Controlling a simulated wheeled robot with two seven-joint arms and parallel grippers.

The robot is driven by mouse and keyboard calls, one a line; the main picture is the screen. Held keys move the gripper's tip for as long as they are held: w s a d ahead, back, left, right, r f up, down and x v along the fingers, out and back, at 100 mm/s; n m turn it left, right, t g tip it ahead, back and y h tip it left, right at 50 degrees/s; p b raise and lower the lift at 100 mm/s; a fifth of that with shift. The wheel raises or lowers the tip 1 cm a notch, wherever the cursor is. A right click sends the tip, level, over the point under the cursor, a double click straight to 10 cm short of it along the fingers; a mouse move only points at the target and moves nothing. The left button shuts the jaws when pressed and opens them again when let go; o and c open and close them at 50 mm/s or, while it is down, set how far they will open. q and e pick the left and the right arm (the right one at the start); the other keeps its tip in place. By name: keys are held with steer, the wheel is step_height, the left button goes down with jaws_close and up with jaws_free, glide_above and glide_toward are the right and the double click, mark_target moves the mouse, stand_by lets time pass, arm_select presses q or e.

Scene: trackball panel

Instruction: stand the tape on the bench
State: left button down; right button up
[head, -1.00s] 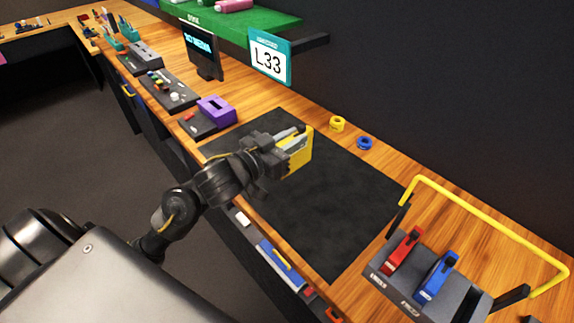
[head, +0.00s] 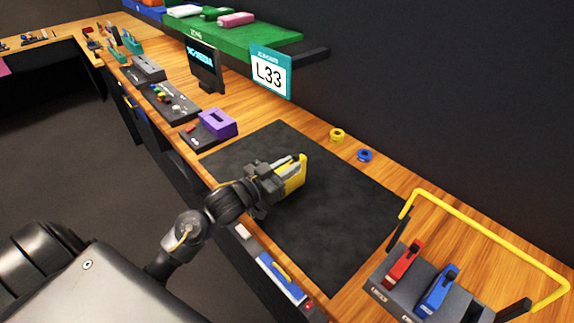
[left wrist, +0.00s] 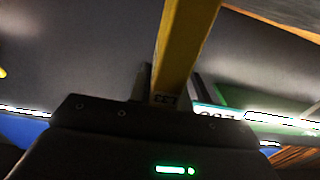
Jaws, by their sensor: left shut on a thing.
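The tape (head: 295,178) is a flat yellow block with a grey edge. My left gripper (head: 284,170) is shut on it over the dark mat (head: 330,205) on the bench. The tape is held on edge, somewhat tilted; I cannot tell whether its lower edge touches the mat. In the left wrist view the tape (left wrist: 184,45) is a long yellow strip running up from the gripper, with small dark lettering at its near end. My right gripper is not in view.
A yellow ring (head: 337,135) and a blue ring (head: 365,155) lie behind the mat. A purple box (head: 218,123) stands to its left. A grey unit with red (head: 404,264) and blue (head: 438,290) levers and a yellow bar (head: 480,235) stands right.

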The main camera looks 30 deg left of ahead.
arm_select(q)
steer(key=c, duration=1.3)
jaws_free()
steer(key=shift+f, duration=0.1)
steer(key=shift+s+a, duration=0.15)
steer(key=shift+s, duration=0.1)
steer(key=b+v, duration=0.2)
steer(key=v, duration=0.9)
steer(key=shift+s, duration=0.2)
